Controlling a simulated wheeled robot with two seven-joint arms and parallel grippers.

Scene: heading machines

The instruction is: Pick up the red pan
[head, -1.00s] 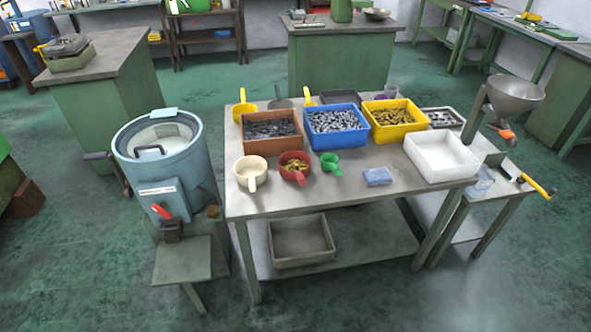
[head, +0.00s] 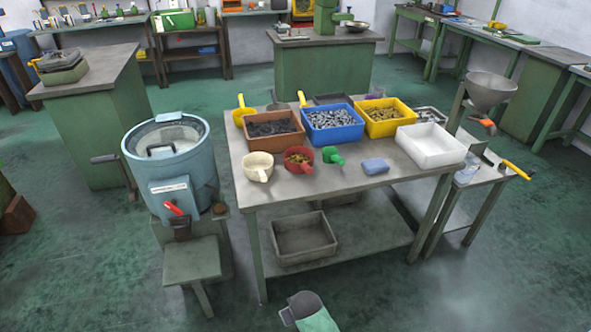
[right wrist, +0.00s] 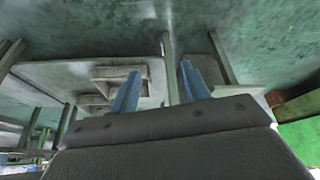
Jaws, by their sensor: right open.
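The red pan (head: 299,158) is a small round red vessel with a short handle pointing toward the front. It stands upright on the worktable (head: 330,188) with brassy pieces in it, between a cream pan (head: 257,165) and a green scoop (head: 333,156). My right gripper (right wrist: 158,75) shows only in the right wrist view. Its two blue fingers are apart with nothing between them. The table's legs and lower shelf lie beyond them, and the red pan cannot be made out there. My left gripper is not in view.
Brown, blue (head: 333,123) and yellow bins of parts stand behind the pan; a white tray (head: 431,145) is to the right. A blue drum (head: 168,160) stands left of the table. The floor in front is mostly clear.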

